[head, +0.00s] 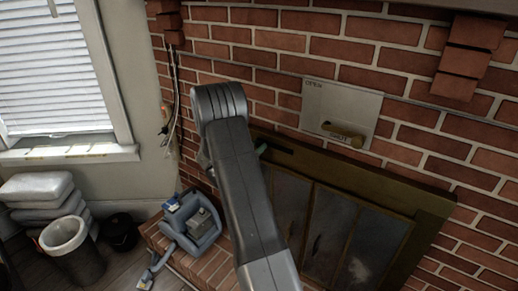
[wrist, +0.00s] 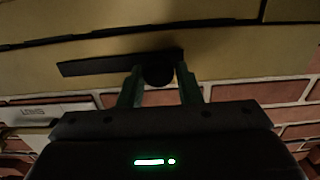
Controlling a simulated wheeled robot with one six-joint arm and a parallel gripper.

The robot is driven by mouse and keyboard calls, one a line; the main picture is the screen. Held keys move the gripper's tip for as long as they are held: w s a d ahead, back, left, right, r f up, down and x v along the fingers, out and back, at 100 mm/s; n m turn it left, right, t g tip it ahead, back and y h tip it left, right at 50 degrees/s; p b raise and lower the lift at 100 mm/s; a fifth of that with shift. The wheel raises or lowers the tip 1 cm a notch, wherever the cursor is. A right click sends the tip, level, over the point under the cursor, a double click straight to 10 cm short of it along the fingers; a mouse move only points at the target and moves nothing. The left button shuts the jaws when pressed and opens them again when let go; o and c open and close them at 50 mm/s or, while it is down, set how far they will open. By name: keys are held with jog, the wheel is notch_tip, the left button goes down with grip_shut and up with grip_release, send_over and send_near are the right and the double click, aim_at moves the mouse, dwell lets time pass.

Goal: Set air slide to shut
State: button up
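The air slide is a dark slot (wrist: 95,66) in the brass-coloured top rail of the fireplace front, with a round dark knob (wrist: 158,73) near the slot's right end in the wrist view. My gripper (wrist: 160,82) has its two green fingers on either side of the knob. Narrow gaps seem to show between fingers and knob, so it looks open around it. In the head view the slot (head: 277,150) shows just right of my gripper's fingertip (head: 262,149); my arm hides the knob there.
A grey plate (head: 362,104) with a brass handle (head: 343,136) and small lettering is on the brick wall above the fireplace front. Glass doors (head: 330,232) are below the rail. A blue-grey caddy (head: 190,222) stands on the brick hearth, with a bin (head: 72,250) further left.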

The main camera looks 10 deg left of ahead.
jog(key=o, duration=0.3)
jog(key=shift+a, duration=0.25)
jog(key=shift+o, duration=0.2)
jog(key=shift+s, duration=0.1)
jog(key=b+v, duration=0.3)
jog(key=v, duration=1)
jog(key=shift+s, duration=0.3)
jog(key=shift+w, duration=0.1)
jog(key=p+x, duration=0.3)
jog(key=x, duration=1)
jog(key=shift+w+d, duration=0.15)
jog(key=shift+w, duration=0.1)
jog(key=shift+d, duration=0.2)
jog(key=shift+s+d, duration=0.1)
jog(key=shift+d, duration=0.15)
